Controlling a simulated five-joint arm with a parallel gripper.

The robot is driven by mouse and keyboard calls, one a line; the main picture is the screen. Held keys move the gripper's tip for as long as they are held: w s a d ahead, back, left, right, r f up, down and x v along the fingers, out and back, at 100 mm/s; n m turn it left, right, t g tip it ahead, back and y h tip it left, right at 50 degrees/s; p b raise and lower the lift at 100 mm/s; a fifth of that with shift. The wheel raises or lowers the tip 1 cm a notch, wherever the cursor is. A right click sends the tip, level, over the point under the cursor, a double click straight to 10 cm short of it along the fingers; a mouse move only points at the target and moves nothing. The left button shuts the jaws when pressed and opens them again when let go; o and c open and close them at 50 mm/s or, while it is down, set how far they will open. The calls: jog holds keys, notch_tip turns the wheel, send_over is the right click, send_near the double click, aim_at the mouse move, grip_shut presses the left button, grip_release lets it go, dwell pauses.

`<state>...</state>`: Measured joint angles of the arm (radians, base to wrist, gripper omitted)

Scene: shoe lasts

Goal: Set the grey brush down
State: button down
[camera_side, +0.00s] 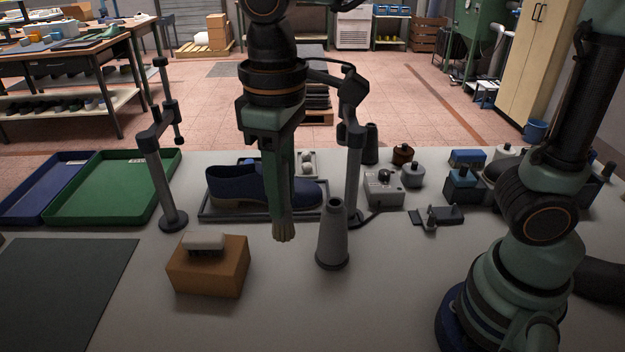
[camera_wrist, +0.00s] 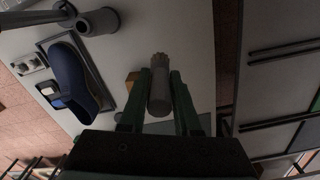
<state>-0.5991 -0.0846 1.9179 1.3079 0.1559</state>
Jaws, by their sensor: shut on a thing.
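My gripper (camera_side: 282,200) points down over the grey table and is shut on the grey brush, held upright with its pale bristles (camera_side: 284,232) downward. In the wrist view the brush's grey round body (camera_wrist: 160,92) lies between the green fingers (camera_wrist: 160,80). In the side view the fingers hide most of the handle. The bristle tip appears above the table, left of a grey tapered holder (camera_side: 333,240) with an open top. An orange-brown block (camera_side: 208,274) stands to the left, with a pale-topped brush (camera_side: 204,243) lying on it.
A blue shoe (camera_side: 240,186) sits in a dark tray (camera_side: 232,217) behind the gripper. Two upright posts flank it, one on the left (camera_side: 155,180) and one on the right (camera_side: 354,175). A green tray (camera_side: 110,190) and dark mat (camera_side: 60,290) lie left. The front middle is clear.

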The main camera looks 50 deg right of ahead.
aim_at(288, 238)
jog(key=shift+s+a+f, duration=0.1)
jog(key=shift+s+f, duration=0.1)
jog(key=shift+s, duration=0.2)
notch_tip(288, 238, down, 20)
jog(key=shift+r, duration=0.1)
dwell(0.3)
jog(key=c, duration=0.6)
grip_release()
notch_tip(288, 238, up, 12)
jog(key=shift+f, duration=0.1)
jog(key=d+r+m+t, duration=0.1)
jog(key=d+r+t, duration=0.1)
jog(key=d, duration=0.4)
jog(key=d+r+m+t, duration=0.1)
jog(key=d+r+m, duration=0.1)
jog(key=d, duration=0.5)
jog(key=w+d+r+m+t, duration=0.1)
jog(key=d+r+m+t, duration=0.1)
jog(key=d+r, duration=0.2)
jog(key=shift+w+d+t, duration=0.1)
jog(key=shift+d+t, duration=0.2)
jog(key=shift+d, duration=0.95)
